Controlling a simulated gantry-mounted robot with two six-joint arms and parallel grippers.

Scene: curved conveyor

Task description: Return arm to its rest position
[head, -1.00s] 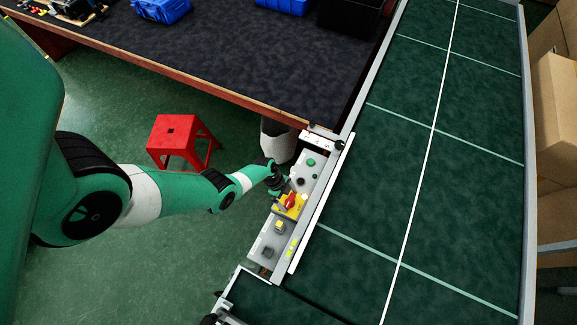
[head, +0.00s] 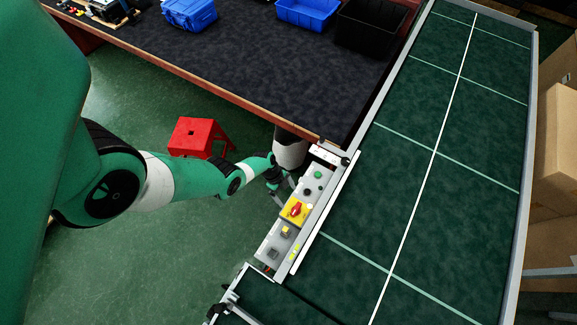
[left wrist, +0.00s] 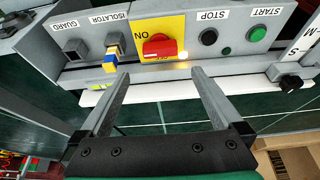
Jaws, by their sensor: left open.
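My left arm comes in from the left in the head view, and its gripper (head: 281,186) is beside the upper left side of the grey control panel (head: 268,252). In the left wrist view the two fingers of the left gripper (left wrist: 160,82) are spread apart with nothing between them. The red rotary switch on its yellow plate (head: 296,209) is just beyond the fingertips; the red knob also shows in the left wrist view (left wrist: 158,46). My right gripper is in neither view.
The panel is fixed along the green conveyor (head: 400,180). A dark-topped workbench (head: 290,65) with blue bins (head: 308,12) and a black bin (head: 370,25) is behind. A red stool (head: 195,136) stands behind the left arm. Cardboard boxes (head: 560,140) stand at the right.

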